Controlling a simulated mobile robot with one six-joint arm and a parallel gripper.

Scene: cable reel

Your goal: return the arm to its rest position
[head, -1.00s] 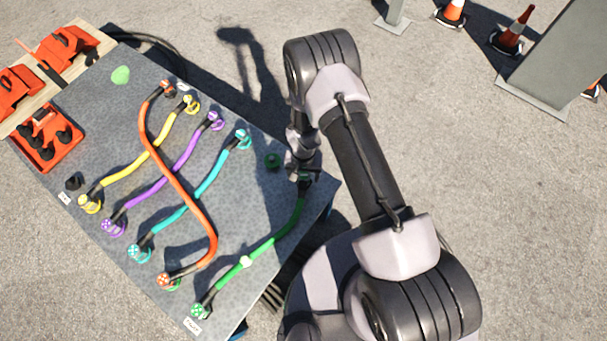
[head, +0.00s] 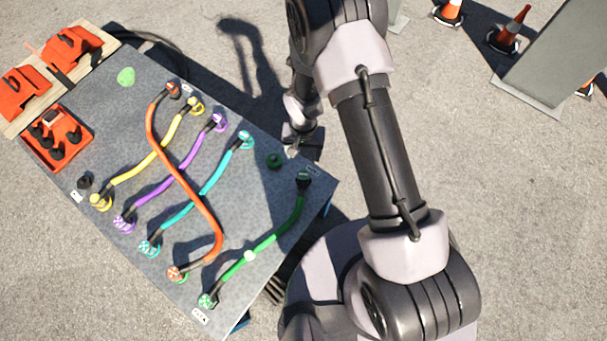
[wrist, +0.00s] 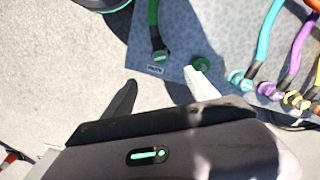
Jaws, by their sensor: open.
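My gripper (head: 303,148) is open and empty above the far right edge of the table in the head view. In the wrist view its two fingers (wrist: 163,92) stand wide apart with nothing between them. The green cable (head: 275,238) lies on the grey table, its far black-ended plug (head: 303,181) near the right corner, apart from my gripper. The wrist view also shows the green cable end (wrist: 158,50) beside a small label. A green round socket (head: 274,160) sits left of that plug with no cable on it.
The table (head: 105,100) also bears orange, yellow, purple and teal cables; the orange one (head: 183,190) crosses over others. A red tray (head: 82,138) with black parts and red tools stand at the left. Cones (head: 511,30) and a grey panel (head: 553,60) stand far right on open pavement.

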